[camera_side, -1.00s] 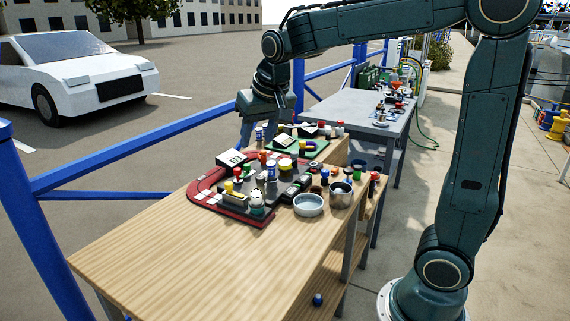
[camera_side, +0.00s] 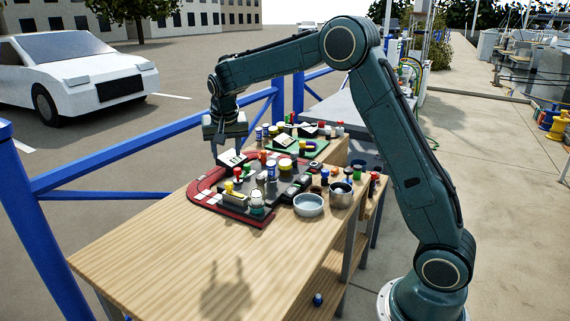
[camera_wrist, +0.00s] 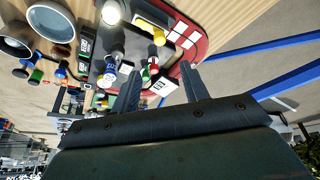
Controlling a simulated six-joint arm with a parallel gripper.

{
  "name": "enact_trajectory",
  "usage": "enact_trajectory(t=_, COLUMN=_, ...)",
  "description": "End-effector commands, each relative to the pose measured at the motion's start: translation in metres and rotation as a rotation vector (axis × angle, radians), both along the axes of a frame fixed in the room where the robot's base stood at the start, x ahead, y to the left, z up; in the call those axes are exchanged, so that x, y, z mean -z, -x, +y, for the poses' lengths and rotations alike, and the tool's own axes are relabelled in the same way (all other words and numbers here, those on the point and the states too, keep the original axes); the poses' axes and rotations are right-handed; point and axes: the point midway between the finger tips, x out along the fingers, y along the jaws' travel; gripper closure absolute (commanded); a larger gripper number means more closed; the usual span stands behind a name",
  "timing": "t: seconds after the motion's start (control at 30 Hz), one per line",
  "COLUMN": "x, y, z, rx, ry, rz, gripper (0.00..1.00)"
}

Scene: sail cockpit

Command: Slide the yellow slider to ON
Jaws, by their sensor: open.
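The yellow slider appears to be the yellow knob (camera_side: 229,187) on a small block with a yellow strip at the near left of the red-edged panel (camera_side: 262,219). In the wrist view the yellow knob (camera_wrist: 159,37) shows at the end of its yellow strip, beyond my fingertips. I cannot read an ON mark. My gripper (camera_side: 227,154) is open and empty, above the far left part of the panel, up and behind the yellow knob. In the wrist view its two fingers (camera_wrist: 160,71) stand apart, with a red and white part of the panel showing between them.
Bottles and knobs crowd the panel. A pale bowl (camera_side: 308,205) and a metal pot (camera_side: 341,194) stand right of it. A green board (camera_side: 316,153) lies behind. A blue railing (camera_side: 120,154) runs along the left. The near wooden tabletop (camera_side: 170,260) is clear.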

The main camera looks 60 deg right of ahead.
Motion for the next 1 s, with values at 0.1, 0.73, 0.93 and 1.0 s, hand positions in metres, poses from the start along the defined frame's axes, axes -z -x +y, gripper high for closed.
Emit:
enact_trajectory(t=0.1, x=0.001, y=0.000, z=0.000, rx=0.000, ry=0.000, rz=0.000, gripper=0.55)
enact_trajectory(t=0.73, x=0.060, y=-0.016, z=-0.017, rx=0.000, ry=-0.001, rz=0.004, gripper=0.55)
enact_trajectory(t=0.93, x=0.088, y=-0.025, z=-0.025, rx=-0.001, ry=-0.001, rz=0.003, gripper=0.55)
enact_trajectory(t=1.0, x=0.097, y=-0.027, z=-0.028, rx=-0.002, ry=-0.002, rz=0.003, gripper=0.55)
